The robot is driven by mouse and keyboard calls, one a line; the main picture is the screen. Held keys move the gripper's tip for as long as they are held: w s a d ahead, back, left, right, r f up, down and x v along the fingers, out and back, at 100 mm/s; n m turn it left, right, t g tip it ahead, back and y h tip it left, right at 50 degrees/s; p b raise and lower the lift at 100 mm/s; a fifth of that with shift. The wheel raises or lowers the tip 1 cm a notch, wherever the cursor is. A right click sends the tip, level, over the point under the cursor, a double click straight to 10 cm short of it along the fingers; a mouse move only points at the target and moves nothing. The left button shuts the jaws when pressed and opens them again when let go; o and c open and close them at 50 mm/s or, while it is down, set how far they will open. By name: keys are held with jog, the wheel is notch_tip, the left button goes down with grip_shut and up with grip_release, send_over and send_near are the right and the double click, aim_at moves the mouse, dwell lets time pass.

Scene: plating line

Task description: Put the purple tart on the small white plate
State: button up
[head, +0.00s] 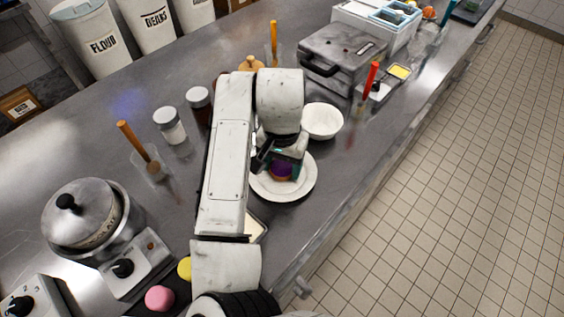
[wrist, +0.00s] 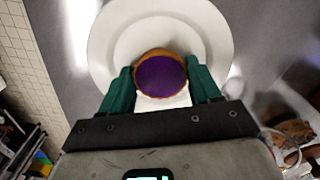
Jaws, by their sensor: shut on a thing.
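The purple tart (wrist: 161,76) has a round tan crust and a purple top. My gripper (wrist: 160,88) is shut on it, with one green finger on each side of the crust. The small white plate (wrist: 112,45) is right behind the tart in the wrist view, so the tart is over the plate's inner part. In the head view the tart (head: 281,169) shows between my fingers over the plate (head: 297,190). I cannot tell whether the tart touches the plate. My arm hides the plate's left part in the head view.
A white bowl (head: 322,121) stands just beyond the plate. A grey press (head: 341,54) stands further back. Jars (head: 170,125) and a cup with an orange-handled tool (head: 155,171) stand left of my arm. A pink macaron (head: 159,298) lies at the front. The counter right of the plate is clear.

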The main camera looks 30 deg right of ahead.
aim_at(282, 168)
jog(key=o, duration=0.7)
jog(key=shift+f, duration=0.15)
jog(key=shift+r, duration=6.2)
